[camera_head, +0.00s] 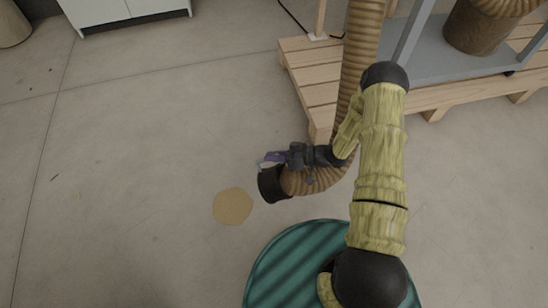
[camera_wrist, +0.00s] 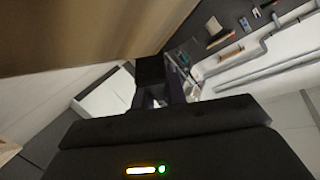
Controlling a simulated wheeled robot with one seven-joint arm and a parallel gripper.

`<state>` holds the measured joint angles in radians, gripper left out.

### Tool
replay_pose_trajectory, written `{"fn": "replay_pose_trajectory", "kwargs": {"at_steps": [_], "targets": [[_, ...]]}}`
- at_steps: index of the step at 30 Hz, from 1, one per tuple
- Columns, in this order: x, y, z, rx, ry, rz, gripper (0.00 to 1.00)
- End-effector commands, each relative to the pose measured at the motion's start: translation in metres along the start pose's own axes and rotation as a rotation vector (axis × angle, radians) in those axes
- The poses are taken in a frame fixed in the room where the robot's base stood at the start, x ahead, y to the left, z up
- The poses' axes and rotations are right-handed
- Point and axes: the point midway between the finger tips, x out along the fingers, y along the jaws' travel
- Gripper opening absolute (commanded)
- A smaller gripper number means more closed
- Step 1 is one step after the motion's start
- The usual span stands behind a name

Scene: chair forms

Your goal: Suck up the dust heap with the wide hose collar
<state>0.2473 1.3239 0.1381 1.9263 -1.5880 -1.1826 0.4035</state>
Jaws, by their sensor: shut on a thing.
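The dust heap (camera_head: 232,206) is a flat, tan, roundish patch on the concrete floor. The wide hose collar (camera_head: 271,185) is a black ring at the end of a ribbed brown hose (camera_head: 360,60). It lies just up and right of the heap, with a small gap between them in the picture. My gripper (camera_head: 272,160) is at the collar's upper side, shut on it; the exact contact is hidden. A purple and grey piece shows at the fingertips. In the wrist view my dark fingers (camera_wrist: 160,78) reach up beside a large brown surface, probably the hose.
A wooden pallet (camera_head: 310,88) bears a grey metal frame (camera_head: 425,50) and a brown drum (camera_head: 475,28), at upper right. A white cabinet (camera_head: 130,18) stands at upper left. A ribbed teal round surface (camera_head: 285,265) is at the bottom. The floor left of the heap is clear.

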Motion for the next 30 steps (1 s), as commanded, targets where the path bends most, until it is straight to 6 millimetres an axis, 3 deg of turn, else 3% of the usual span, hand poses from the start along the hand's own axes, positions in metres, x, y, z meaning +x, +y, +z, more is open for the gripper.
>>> {"fn": "replay_pose_trajectory", "kwargs": {"at_steps": [11,30], "targets": [[0.007,0.001,0.005,0.000,0.002,-0.002,0.00],[0.046,0.010,0.033,-0.001,0.002,-0.002,0.00]]}}
